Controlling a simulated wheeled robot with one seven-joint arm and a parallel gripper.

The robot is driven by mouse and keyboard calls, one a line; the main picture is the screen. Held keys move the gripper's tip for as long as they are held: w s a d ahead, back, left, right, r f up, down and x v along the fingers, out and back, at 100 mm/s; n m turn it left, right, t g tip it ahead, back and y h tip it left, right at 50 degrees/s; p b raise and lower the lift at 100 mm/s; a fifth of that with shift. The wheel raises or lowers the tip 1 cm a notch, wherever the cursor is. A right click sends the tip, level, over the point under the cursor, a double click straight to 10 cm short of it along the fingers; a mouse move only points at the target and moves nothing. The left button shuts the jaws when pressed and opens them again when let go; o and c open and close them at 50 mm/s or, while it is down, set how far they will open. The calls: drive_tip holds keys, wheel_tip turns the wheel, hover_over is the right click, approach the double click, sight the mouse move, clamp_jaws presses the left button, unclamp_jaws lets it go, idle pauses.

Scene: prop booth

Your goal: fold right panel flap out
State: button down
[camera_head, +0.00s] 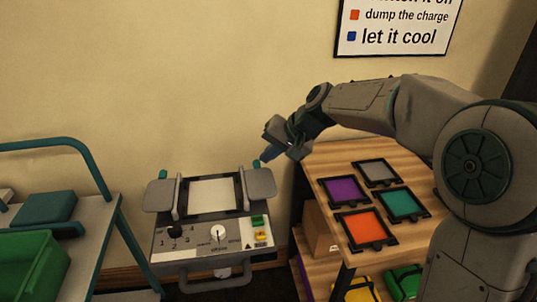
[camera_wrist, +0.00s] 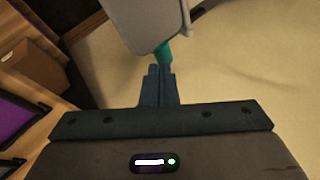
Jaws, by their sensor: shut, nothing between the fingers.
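The grey machine (camera_head: 210,235) stands against the wall, with a pale square plate (camera_head: 212,192) on top. Its right panel flap (camera_head: 261,183) is a grey rounded plate at the right of that plate. A teal tab (camera_head: 256,163) shows at the flap's back edge. The left flap (camera_head: 159,195) mirrors it. My gripper (camera_head: 267,156) is shut and empty, just behind and right of the teal tab. In the wrist view, the shut fingers (camera_wrist: 158,75) point at the teal tab (camera_wrist: 163,52) under the grey flap (camera_wrist: 147,22). Whether they touch it I cannot tell.
A wooden shelf (camera_head: 325,165) with purple, grey, teal and orange framed panels stands at the right, close to my arm. A cardboard box (camera_head: 320,232) sits on its lower level. A teal-railed cart (camera_head: 85,240) with a green bin (camera_head: 35,268) is at the left.

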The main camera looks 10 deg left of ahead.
drive_tip(key=shift+r, duration=0.1)
wheel_tip(320, 180, up, 6)
drive_tip(key=d+f+p, duration=0.1)
drive_tip(key=p, duration=0.3)
drive_tip(key=d+r+b, duration=0.2)
drive_tip(key=d, duration=0.8)
drive_tip(key=s+d+f+h+p, duration=0.1)
drive_tip(key=s+d+f+h, duration=0.2)
drive_tip(key=s+d, duration=0.5)
drive_tip(key=s+d+f+m+t+h+p, duration=0.1)
drive_tip(key=s+d+f+h, duration=0.3)
drive_tip(key=s+d, duration=0.5)
drive_tip(key=s, duration=0.5)
drive_tip(key=shift+s+f, duration=0.3)
drive_tip(key=shift+f, duration=0.1)
